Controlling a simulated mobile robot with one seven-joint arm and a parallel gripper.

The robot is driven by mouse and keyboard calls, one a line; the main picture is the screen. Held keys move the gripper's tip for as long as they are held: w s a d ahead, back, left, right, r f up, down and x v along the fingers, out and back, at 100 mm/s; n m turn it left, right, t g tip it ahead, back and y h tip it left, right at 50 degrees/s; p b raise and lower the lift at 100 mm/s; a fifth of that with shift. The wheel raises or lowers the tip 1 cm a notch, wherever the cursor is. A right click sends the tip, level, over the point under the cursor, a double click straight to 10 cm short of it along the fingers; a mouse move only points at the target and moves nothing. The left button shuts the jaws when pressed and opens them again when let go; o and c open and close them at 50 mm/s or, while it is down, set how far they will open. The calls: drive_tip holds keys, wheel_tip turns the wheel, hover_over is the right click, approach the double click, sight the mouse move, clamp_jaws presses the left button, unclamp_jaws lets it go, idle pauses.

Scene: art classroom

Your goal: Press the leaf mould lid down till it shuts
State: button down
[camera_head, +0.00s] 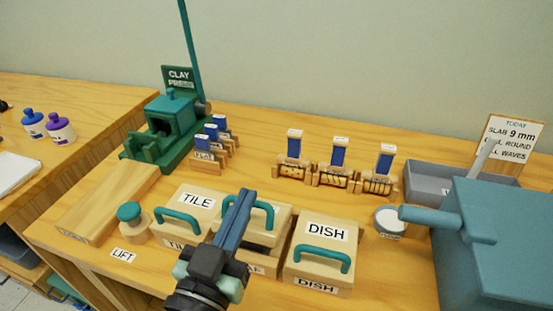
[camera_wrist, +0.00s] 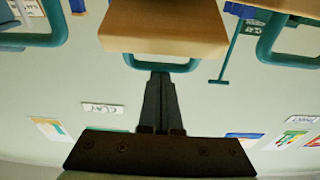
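The middle mould (camera_head: 283,228), between the TILE and DISH moulds, is a pale wooden block with a teal handle (camera_head: 268,206) on its lid. A dark gap shows between lid and base, so the lid stands raised. In the wrist view, the fingertips (camera_wrist: 161,76) end at or just short of a teal handle (camera_wrist: 150,63) on a wooden lid (camera_wrist: 165,35). Contact is unclear.
The TILE mould (camera_head: 218,202) is close on the left, the DISH mould (camera_head: 311,271) close on the right. A teal-knobbed peg (camera_head: 130,213) and a LIFT label (camera_head: 123,255) are further left. A green clay press (camera_head: 170,115) and several blue-topped stamps (camera_head: 339,155) stand behind.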

drive_tip(key=shift+s+f+t+b, duration=0.3)
drive_tip(key=shift+b, duration=0.75)
drive_tip(key=shift+f, duration=0.1)
